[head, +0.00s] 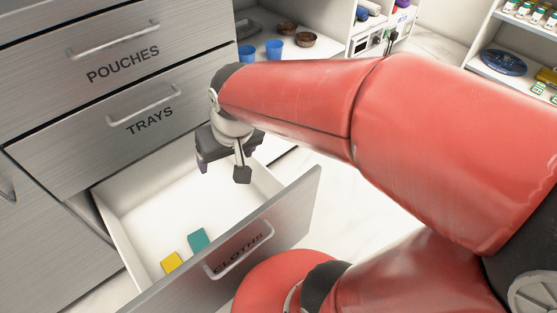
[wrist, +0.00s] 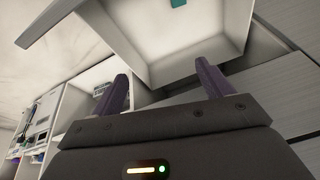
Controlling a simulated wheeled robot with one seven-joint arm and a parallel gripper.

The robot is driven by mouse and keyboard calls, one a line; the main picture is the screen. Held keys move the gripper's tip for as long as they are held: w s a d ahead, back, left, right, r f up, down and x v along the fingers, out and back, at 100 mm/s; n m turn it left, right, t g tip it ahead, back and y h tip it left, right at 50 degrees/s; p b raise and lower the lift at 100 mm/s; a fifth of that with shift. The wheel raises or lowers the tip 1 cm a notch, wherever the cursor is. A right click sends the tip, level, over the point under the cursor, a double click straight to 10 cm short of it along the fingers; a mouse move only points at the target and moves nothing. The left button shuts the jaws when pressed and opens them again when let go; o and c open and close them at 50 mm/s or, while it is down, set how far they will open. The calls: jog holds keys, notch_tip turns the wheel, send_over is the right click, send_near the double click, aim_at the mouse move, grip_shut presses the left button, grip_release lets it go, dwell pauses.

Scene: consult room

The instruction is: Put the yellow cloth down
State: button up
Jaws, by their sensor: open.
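The yellow cloth (head: 172,262) lies in the open drawer labelled CLOTHS (head: 240,255), near its front. A teal cloth (head: 198,240) lies beside it to the right; a teal piece also shows at the top of the wrist view (wrist: 179,3). My gripper (head: 222,172) is above the back part of the drawer, apart from both cloths. In the wrist view my gripper's two fingers (wrist: 163,88) are spread with nothing between them. The yellow cloth is not visible in the wrist view.
Closed drawers labelled TRAYS (head: 150,121) and POUCHES (head: 123,63) are above the open one. Blue cups (head: 274,50) and brown bowls (head: 305,39) stand on the counter behind. A shelf unit (head: 515,70) is at the far right.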

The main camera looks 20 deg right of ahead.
jog(key=s+d+r+m+t+h, duration=0.1)
jog(key=s+d+r, duration=0.3)
jog(key=s+d, duration=0.3)
jog(key=shift+s+d+t, duration=0.35)
jog(key=shift+s+t, duration=0.05)
jog(key=shift+s, duration=0.65)
